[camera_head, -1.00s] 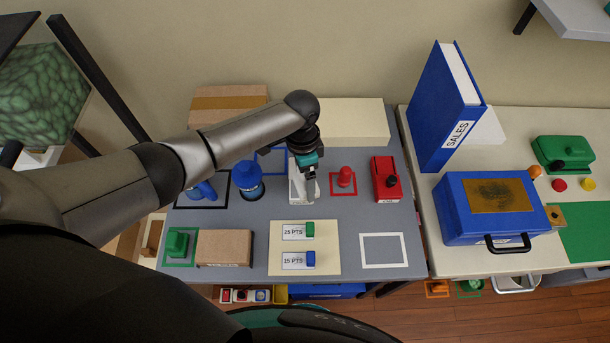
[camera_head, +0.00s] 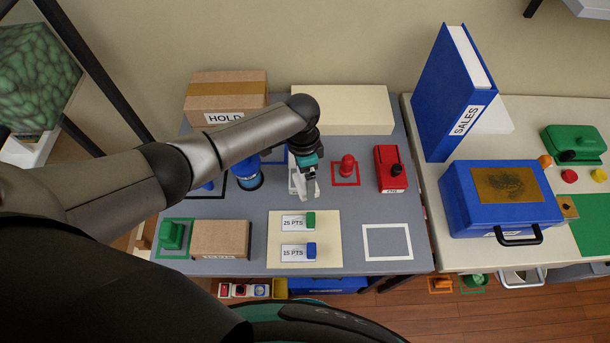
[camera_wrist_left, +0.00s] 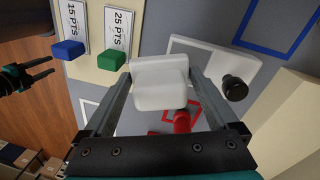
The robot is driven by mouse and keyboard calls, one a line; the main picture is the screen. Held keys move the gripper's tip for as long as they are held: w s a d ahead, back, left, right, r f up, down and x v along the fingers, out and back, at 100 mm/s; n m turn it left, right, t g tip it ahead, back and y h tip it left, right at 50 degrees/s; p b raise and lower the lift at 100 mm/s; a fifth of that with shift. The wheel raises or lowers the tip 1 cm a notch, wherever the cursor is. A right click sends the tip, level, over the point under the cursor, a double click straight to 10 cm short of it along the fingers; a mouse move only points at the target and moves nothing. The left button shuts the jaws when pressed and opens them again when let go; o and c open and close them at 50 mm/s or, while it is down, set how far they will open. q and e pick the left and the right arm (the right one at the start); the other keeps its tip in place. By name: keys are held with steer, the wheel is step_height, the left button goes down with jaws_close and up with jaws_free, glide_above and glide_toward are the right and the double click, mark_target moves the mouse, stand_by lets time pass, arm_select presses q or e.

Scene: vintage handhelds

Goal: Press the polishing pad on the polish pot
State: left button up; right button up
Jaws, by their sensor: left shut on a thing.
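My left gripper (camera_head: 305,188) is shut on a white block (camera_wrist_left: 160,85) with a raised grip, held above the grey table (camera_head: 345,215). In the left wrist view the block sits between the two fingers. Behind it in that view is a white body with a black knob (camera_wrist_left: 235,87); how far apart they are is unclear. I cannot tell surely which thing is the polish pot. A blue round pot (camera_head: 246,176) stands left of the gripper, partly hidden by my arm. My right gripper (camera_wrist_left: 42,70) shows at the left wrist view's edge, fingers apart and empty.
A red knobbed piece (camera_head: 347,165) and a red box with black knob (camera_head: 391,169) stand right of the gripper. A cream card sheet (camera_head: 280,228) with green and blue blocks lies in front. A white outline (camera_head: 386,226) is empty. A cardboard HOLD box (camera_head: 225,92) stands behind.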

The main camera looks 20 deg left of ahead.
arm_select(q)
steer(key=shift+f+b, duration=0.4)
steer(key=shift+f, duration=0.15)
stand_by(0.9)
stand_by(0.6)
step_height(320, 180, up, 8)
steer(key=p, duration=0.8)
stand_by(0.8)
